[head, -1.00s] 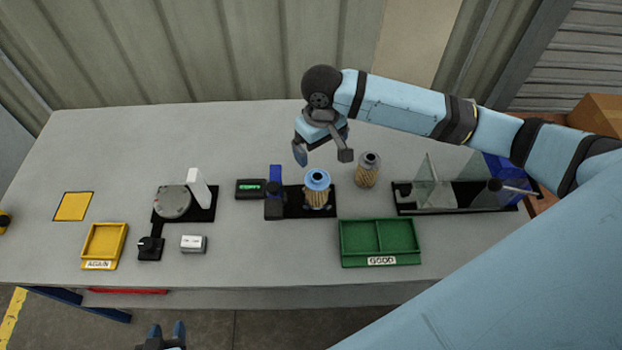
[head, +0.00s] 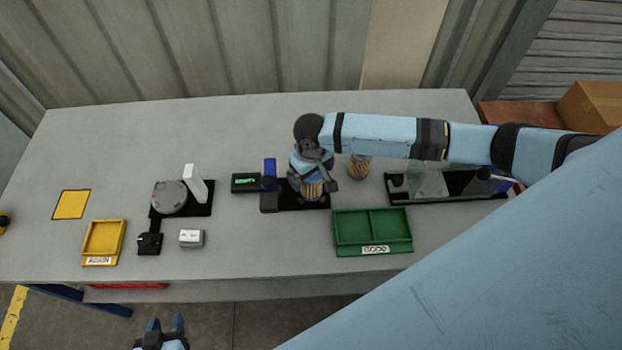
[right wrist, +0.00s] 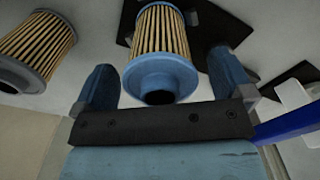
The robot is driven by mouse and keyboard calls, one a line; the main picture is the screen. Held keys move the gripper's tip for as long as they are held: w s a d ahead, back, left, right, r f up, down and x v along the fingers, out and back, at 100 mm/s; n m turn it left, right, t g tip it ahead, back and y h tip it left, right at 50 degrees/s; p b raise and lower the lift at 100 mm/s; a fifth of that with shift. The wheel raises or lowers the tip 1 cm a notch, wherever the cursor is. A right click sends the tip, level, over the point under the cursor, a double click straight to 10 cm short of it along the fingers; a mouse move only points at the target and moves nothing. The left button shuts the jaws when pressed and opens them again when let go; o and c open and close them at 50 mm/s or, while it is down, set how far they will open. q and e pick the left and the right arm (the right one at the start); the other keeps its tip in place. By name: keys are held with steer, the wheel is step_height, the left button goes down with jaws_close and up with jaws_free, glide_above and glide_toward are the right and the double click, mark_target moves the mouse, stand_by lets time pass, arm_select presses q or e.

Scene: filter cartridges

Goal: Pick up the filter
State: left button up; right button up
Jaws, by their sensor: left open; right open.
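A pleated tan filter with a blue end cap stands on a black fixture (head: 285,205). In the head view the filter (head: 312,189) is mostly hidden under my right gripper (head: 311,184). In the right wrist view the filter (right wrist: 160,50) is between the two blue fingers of my right gripper (right wrist: 158,85), which is open around its capped end with gaps visible. A second filter (head: 359,168) with a grey cap stands on the table behind and to the right; it also shows in the right wrist view (right wrist: 38,48). My left gripper (head: 166,330) is open and empty in front of the table.
A green GOOD tray (head: 373,251) lies front right, a yellow AGAIN tray (head: 103,242) front left. A green display (head: 245,183), a round turntable device (head: 170,197), a small white box (head: 191,238) and a clear-panelled station (head: 440,190) stand around. The back left table is clear.

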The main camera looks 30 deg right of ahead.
steer(key=c, duration=1.1)
steer(key=shift+o, duration=0.2)
steer(key=shift+r, duration=0.1)
